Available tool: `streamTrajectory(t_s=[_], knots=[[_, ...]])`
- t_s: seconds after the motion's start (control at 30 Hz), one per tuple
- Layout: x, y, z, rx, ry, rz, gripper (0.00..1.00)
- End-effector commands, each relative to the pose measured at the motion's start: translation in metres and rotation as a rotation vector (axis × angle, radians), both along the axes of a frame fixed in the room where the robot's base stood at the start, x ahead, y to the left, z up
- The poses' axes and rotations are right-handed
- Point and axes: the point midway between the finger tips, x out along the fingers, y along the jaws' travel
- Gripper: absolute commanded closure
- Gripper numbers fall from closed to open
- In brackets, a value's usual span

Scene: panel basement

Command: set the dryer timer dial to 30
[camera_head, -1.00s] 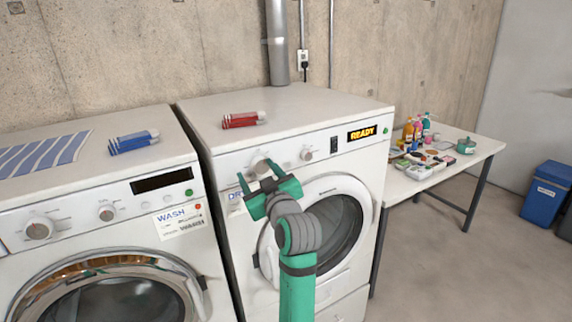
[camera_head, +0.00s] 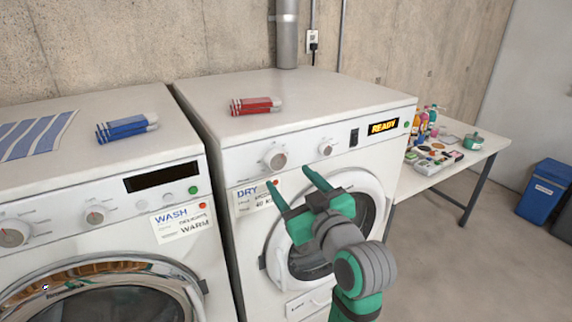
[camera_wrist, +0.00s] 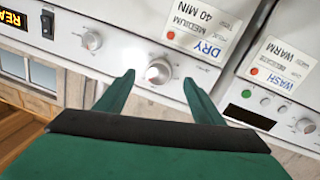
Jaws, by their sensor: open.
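The white dryer (camera_head: 300,126) has two dials on its front panel. The larger dial (camera_head: 275,158) is on the left and the smaller dial (camera_head: 326,147) on the right; I cannot read which is the timer. My gripper (camera_head: 289,178) is open and empty, its fingertips just below the larger dial in the head view. In the upside-down wrist view, the larger dial (camera_wrist: 158,71) appears between the fingertips, with a pale face and markings around it too small to read. The smaller dial (camera_wrist: 91,40) is outside the fingers. No contact is visible.
A card (camera_wrist: 203,30) on the dryer reads DRY, MEDIUM, 40 MIN. The lit READY display (camera_head: 383,127) and a dark switch (camera_head: 354,138) are right of the dials. The washer (camera_head: 95,182) stands to the left. A table (camera_head: 462,158) with bottles is at right.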

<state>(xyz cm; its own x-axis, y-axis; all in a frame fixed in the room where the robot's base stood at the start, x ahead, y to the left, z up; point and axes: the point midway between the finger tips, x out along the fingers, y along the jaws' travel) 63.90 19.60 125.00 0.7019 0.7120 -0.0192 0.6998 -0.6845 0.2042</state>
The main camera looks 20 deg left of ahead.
Motion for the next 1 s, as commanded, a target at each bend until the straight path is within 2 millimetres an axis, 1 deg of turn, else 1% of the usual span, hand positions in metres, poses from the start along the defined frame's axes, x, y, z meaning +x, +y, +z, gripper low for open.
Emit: streamTrajectory(t_s=[0.3, 0.5, 0.67, 1.0], knots=[[-0.011, -0.023, 0.001, 0.001, -0.003, -0.015, 0.38], [-0.018, -0.034, 0.002, 0.001, -0.004, -0.019, 0.38], [-0.022, -0.037, 0.002, 0.002, -0.005, -0.017, 0.38], [-0.023, -0.035, 0.002, 0.001, -0.004, -0.015, 0.38]])
